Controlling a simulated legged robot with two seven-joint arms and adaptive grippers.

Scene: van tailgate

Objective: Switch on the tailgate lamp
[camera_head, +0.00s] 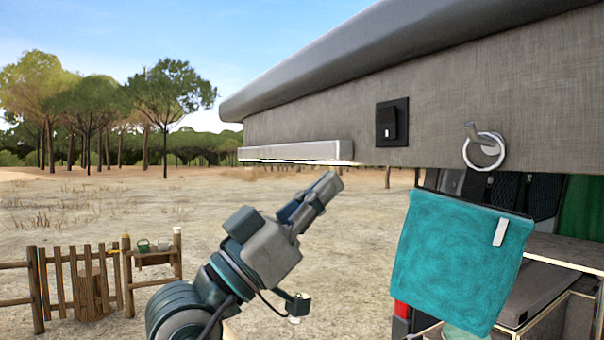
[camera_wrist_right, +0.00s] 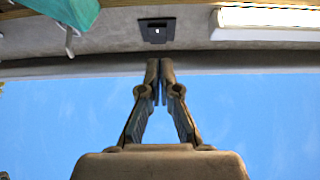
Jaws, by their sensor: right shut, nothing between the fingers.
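The tailgate lamp (camera_head: 297,151) is a pale bar along the lower edge of the raised tailgate. Its underside looks bright white, and it shows bright in the right wrist view (camera_wrist_right: 268,18). A black switch (camera_head: 392,122) with a small white mark sits on the tailgate panel to the right of the lamp. It also shows in the wrist view (camera_wrist_right: 157,31), just beyond the fingertips. My right gripper (camera_head: 332,184) is shut and empty, below and left of the switch and apart from it. My left gripper is out of view.
A wooden fence (camera_head: 85,280) stands at the left. Open air surrounds the gripper.

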